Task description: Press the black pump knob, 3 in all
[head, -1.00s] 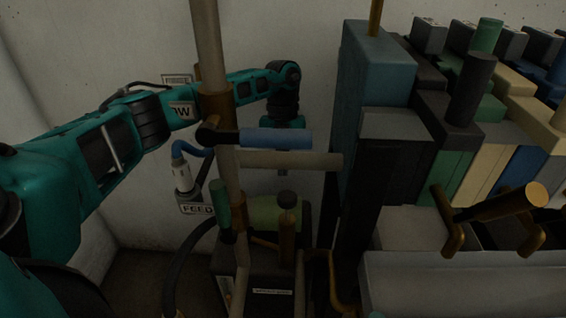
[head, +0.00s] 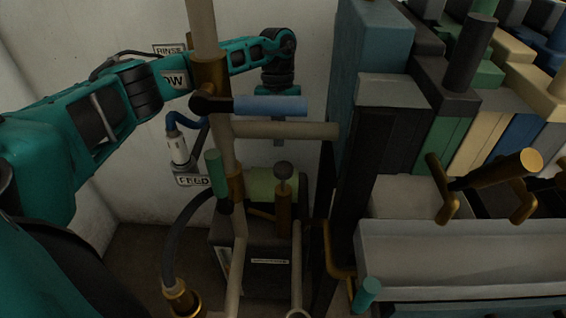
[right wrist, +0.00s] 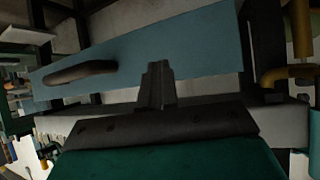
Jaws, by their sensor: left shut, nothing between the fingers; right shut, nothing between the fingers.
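The black pump knob (head: 284,170) is a small dark round cap on a thin stem. It stands upright over a brass cylinder (head: 284,214) on a dark box at the lower middle of the head view. My left gripper (head: 278,142) points down, above and apart from the knob. It is partly hidden by the blue-sleeved lever and the grey horizontal pipe; its visible fingers look together, with nothing held. My right gripper (right wrist: 157,85) shows in the right wrist view, shut and empty in front of a blue panel. The knob is not seen in that view.
A grey upright pipe with a blue-sleeved lever (head: 270,105) and a horizontal pipe (head: 285,130) stands close to the knob. A green handle (head: 216,174) is to its left. A dark hose (head: 174,240) curves at left. Tall blue and dark blocks (head: 372,50) crowd the right.

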